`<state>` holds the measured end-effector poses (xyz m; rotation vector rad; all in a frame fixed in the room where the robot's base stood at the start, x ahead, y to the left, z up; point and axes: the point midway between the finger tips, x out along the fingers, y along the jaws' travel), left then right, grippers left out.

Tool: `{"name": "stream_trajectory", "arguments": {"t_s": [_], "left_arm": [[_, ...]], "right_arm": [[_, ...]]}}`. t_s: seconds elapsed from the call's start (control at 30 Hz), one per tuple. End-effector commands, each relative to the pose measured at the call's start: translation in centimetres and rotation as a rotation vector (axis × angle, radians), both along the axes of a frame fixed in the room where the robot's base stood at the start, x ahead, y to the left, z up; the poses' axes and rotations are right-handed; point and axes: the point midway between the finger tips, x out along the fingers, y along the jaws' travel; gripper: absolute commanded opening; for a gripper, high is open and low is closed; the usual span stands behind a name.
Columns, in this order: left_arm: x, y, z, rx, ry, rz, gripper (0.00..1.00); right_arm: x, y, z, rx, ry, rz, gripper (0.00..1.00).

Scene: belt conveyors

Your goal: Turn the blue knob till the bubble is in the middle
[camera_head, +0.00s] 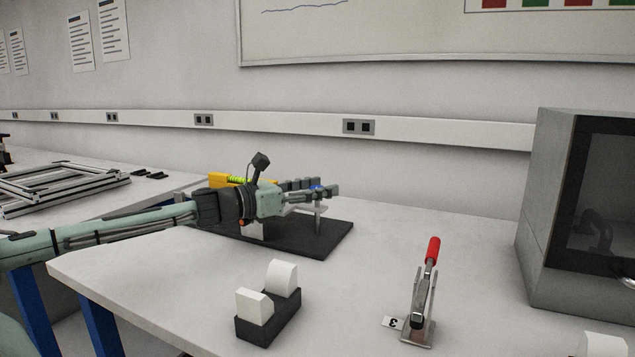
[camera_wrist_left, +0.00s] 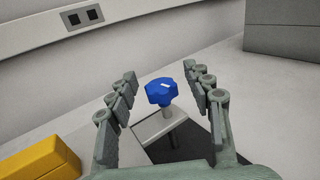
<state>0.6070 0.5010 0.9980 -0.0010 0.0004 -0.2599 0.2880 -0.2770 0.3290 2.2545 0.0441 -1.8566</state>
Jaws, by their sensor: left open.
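The blue knob (camera_wrist_left: 160,92) stands between the two fingers of my left gripper (camera_wrist_left: 162,95) in the left wrist view, with a gap on each side. It has a white mark on top. In the head view only a bit of the blue knob (camera_head: 318,187) shows between the fingers of my left gripper (camera_head: 322,188), which is open. The yellow level (camera_head: 215,180) lies behind my wrist with a green vial (camera_head: 236,180) partly showing; I cannot tell where its bubble is. The level's end (camera_wrist_left: 45,160) shows in the left wrist view. My right gripper is not in view.
The dark base plate (camera_head: 325,240) under the knob sits on the white table. A toggle clamp with a red handle (camera_head: 432,250) and a dark block with white pieces (camera_head: 268,318) stand in front. A grey cabinet (camera_head: 555,200) stands at right. Aluminium frames (camera_head: 65,188) lie at left.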

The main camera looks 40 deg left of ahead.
Motion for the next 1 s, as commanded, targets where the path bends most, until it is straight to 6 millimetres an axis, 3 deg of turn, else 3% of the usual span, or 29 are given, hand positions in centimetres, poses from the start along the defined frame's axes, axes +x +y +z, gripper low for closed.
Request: {"name": "stream_trajectory", "arguments": {"t_s": [0.17,0.8,1.0], "left_arm": [[0.0,0.0,1.1,0.003,0.001,-0.001,0.51],[0.0,-0.1,8.8,0.004,-0.004,-0.002,0.51],[0.0,0.0,9.9,0.001,0.0,-0.001,0.51]], "right_arm": [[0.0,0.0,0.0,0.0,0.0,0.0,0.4],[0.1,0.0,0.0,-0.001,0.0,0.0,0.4],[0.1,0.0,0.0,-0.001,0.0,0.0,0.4]]}}
